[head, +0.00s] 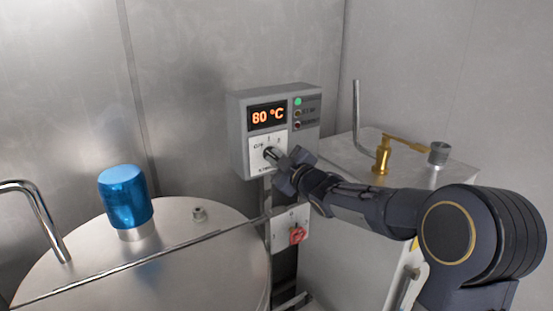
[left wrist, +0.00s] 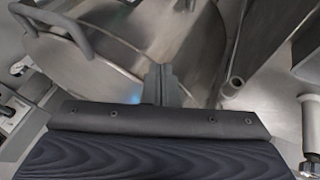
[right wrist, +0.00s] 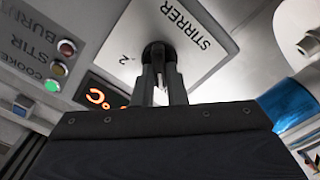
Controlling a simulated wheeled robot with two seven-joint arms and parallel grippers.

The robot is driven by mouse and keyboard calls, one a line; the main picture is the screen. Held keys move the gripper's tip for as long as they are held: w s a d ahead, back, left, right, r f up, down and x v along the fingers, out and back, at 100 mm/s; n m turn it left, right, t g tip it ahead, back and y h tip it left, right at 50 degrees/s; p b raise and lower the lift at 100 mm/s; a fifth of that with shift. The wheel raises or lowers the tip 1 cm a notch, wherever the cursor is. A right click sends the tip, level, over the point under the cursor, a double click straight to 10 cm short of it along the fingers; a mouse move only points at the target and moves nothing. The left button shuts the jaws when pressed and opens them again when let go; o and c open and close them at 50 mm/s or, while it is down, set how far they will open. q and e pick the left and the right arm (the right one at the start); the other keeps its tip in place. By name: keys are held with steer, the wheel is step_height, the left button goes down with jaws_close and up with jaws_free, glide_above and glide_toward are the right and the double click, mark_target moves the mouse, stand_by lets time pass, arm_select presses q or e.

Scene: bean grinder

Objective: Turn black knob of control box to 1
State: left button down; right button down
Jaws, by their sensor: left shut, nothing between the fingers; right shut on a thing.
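The grey control box (head: 240,128) is on the wall in the head view, with an orange display (head: 267,116) reading 80 °C. Its black knob (right wrist: 155,52) sits on a white plate (right wrist: 188,30) marked STIRRER, with a "2" visible in the right wrist view. My right gripper (head: 276,156) reaches the plate from the right and is shut on the knob; its fingers (right wrist: 160,84) are on either side of it. The knob's pointer direction is hard to read. My left gripper (left wrist: 160,78) is shut and empty, above the metal vessel in the left wrist view.
A steel vessel lid (head: 175,225) with a blue cap (head: 125,197) is at the lower left. A red switch (head: 298,235) is below the box. A brass valve (head: 382,156) and bent pipe stand on a metal cabinet (head: 345,150) at right, behind my right arm.

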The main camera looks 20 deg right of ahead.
steer(key=shift+m, duration=0.3)
steer(key=m, duration=0.3)
steer(key=shift+d, duration=0.2)
steer(key=shift+d+m+p, duration=0.1)
steer(key=shift+m+p, duration=0.4)
steer(key=shift+m, duration=2.1)
steer(key=c, duration=1.5)
jaws_free()
steer(key=shift+o, duration=0.2)
steer(key=shift+r, duration=0.1)
